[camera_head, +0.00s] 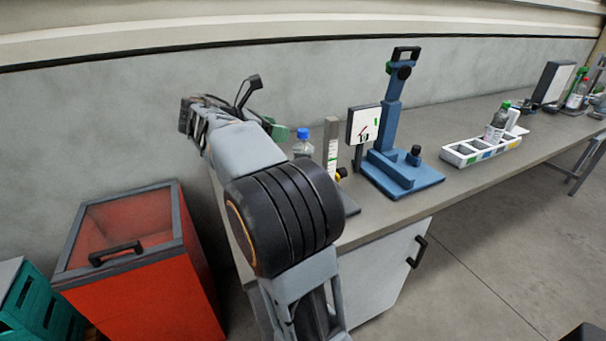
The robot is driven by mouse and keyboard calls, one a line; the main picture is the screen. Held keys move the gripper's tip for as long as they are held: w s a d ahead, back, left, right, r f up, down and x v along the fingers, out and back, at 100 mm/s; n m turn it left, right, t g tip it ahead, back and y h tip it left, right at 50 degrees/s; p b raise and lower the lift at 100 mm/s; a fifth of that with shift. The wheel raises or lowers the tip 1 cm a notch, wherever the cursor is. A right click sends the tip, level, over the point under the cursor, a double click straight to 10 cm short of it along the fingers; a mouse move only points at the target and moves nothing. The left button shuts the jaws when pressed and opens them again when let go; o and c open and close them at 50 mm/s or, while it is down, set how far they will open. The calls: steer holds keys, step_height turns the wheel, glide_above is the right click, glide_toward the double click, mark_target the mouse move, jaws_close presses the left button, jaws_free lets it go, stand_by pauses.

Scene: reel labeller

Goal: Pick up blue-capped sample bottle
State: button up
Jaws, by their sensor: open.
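The blue-capped sample bottle (302,147) stands upright on the grey bench, just behind my arm's dark joint. Its blue cap and clear upper body show; its lower part is hidden by my arm. My gripper (192,118) is at the far end of my arm, to the left of the bottle and near the wall. It is open and apart from the bottle. Its fingers are small and partly hard to make out.
A grey upright post (331,146) stands right beside the bottle. A blue stand (393,165) with a white dial panel (364,124) is farther right. A white tray (460,156) holds a green-capped bottle (497,122). A red bin (140,285) stands left of the bench.

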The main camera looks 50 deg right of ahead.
mark_target(304, 134)
steer(key=b+x, duration=0.1)
steer(key=x, duration=0.8)
steer(key=shift+w+d+f, duration=0.1)
steer(key=shift+d+f, duration=0.2)
jaws_close()
stand_by(0.4)
